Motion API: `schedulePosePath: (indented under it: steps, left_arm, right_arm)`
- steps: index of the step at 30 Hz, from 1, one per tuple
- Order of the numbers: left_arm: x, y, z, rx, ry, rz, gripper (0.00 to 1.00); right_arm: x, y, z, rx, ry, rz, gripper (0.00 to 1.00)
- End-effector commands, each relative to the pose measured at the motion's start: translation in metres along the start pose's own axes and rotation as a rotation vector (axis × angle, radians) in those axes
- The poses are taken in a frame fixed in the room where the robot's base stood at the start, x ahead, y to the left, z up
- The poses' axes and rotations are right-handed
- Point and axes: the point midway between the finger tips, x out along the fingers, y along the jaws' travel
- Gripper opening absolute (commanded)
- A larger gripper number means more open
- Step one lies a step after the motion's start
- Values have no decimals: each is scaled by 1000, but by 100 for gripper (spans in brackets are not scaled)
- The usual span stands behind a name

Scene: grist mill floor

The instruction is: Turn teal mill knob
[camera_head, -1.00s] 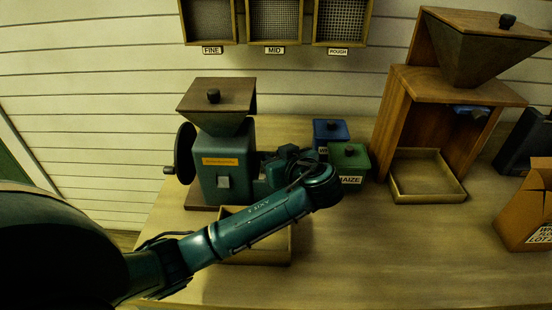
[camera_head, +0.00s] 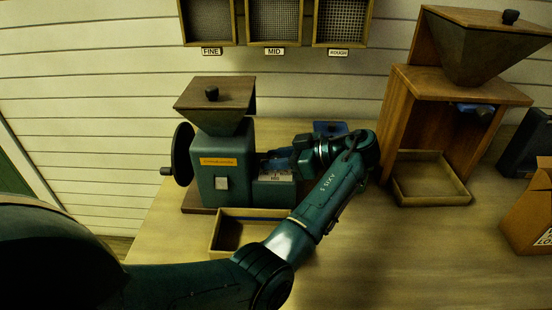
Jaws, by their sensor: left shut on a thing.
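The teal mill (camera_head: 222,180) stands on the bench at centre left, with a wooden hopper (camera_head: 213,103) on top and a dark handwheel (camera_head: 182,155) on its left side. My left gripper (camera_head: 273,160) reaches in from the right and is shut at the mill's right side. The teal mill knob is hidden between or behind the fingers, so its angle cannot be read. A small labelled block (camera_head: 273,183) sits just below the fingers. My left forearm crosses in front of the bench from the lower left. My right gripper is out of view.
An open tray (camera_head: 226,243) lies in front of the mill. A blue box (camera_head: 330,129) is partly hidden behind my wrist. Sieves hang above. The front right bench is clear.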

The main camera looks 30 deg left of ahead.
Motion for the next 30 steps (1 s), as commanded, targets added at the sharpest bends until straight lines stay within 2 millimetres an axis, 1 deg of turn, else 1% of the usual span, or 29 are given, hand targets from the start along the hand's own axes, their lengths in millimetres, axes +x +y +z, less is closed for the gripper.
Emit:
schedulePosePath:
  steps: [6,19,20,27,30]
  left_arm:
    - [0,-1,1,-13,-3,-41,4]
    - [0,-1,1,-17,-4,-46,4]
    - [0,-1,1,-17,-3,-46,29]
    - [0,0,0,-18,-2,-45,48]
    - [0,0,0,-19,-2,-44,48]
  right_arm:
    - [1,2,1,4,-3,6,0]
    - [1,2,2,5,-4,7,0]
    - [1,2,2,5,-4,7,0]
    - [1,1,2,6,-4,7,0]
    - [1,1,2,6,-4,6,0]
